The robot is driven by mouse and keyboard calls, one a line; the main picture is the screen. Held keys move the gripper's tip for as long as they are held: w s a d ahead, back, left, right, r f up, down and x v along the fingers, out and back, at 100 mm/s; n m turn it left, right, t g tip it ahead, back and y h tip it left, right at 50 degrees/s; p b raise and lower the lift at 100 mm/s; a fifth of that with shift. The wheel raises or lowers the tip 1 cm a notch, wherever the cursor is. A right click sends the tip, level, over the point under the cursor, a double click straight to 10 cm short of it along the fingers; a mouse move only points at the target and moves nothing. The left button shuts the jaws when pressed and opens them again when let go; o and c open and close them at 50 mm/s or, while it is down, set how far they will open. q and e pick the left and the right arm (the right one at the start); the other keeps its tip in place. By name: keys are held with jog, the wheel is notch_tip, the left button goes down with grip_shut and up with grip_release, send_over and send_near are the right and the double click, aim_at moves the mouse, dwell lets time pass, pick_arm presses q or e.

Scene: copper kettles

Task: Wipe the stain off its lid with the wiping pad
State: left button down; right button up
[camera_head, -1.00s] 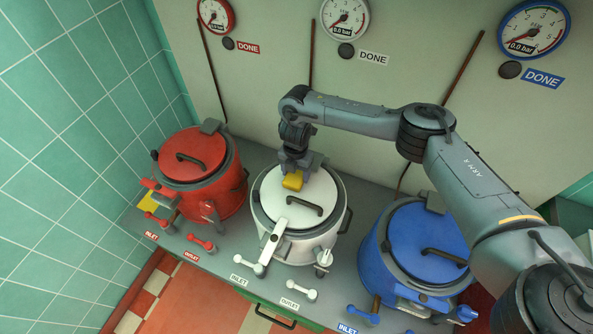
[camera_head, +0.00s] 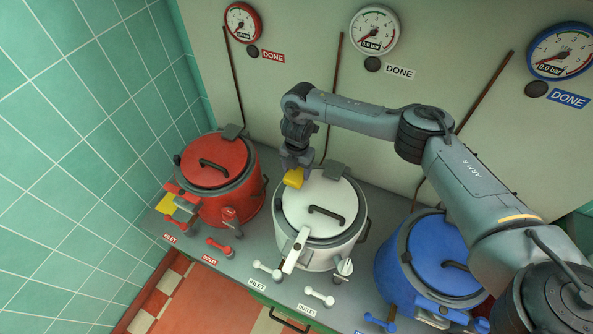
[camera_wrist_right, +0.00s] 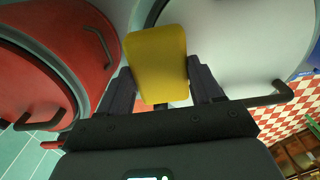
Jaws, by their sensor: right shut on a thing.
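The yellow wiping pad (camera_head: 293,178) is held in my right gripper (camera_head: 295,165), which is shut on it. In the right wrist view the pad (camera_wrist_right: 157,62) sits between the two dark fingers (camera_wrist_right: 160,85). The gripper is at the upper left rim of the white kettle, beside its white lid (camera_head: 318,208); I cannot tell whether the pad touches it. No stain shows on the visible part of the white lid. The red lid (camera_head: 213,162) and the blue lid (camera_head: 446,262) are closed, with no clear stain on them. My left gripper is not in view.
The red kettle (camera_head: 238,205) stands left of the white one, and the blue kettle (camera_head: 393,275) stands right. Each has a dark lid handle. Inlet and outlet valve handles line the bench front (camera_head: 235,262). Gauges and DONE buttons are on the wall behind.

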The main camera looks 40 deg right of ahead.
jog(key=shift+s+d+r+p, duration=0.25)
jog(key=shift+r+p, duration=0.1)
jog(key=shift+r, duration=0.2)
jog(key=shift+r+p, duration=0.35)
jog(key=shift+a+r+p, duration=0.1)
jog(key=shift+r+p, duration=0.65)
jog(key=shift+r, duration=0.05)
notch_tip(320, 180, up, 2)
jog(key=shift+r+p, duration=0.1)
jog(key=shift+p, duration=0.95)
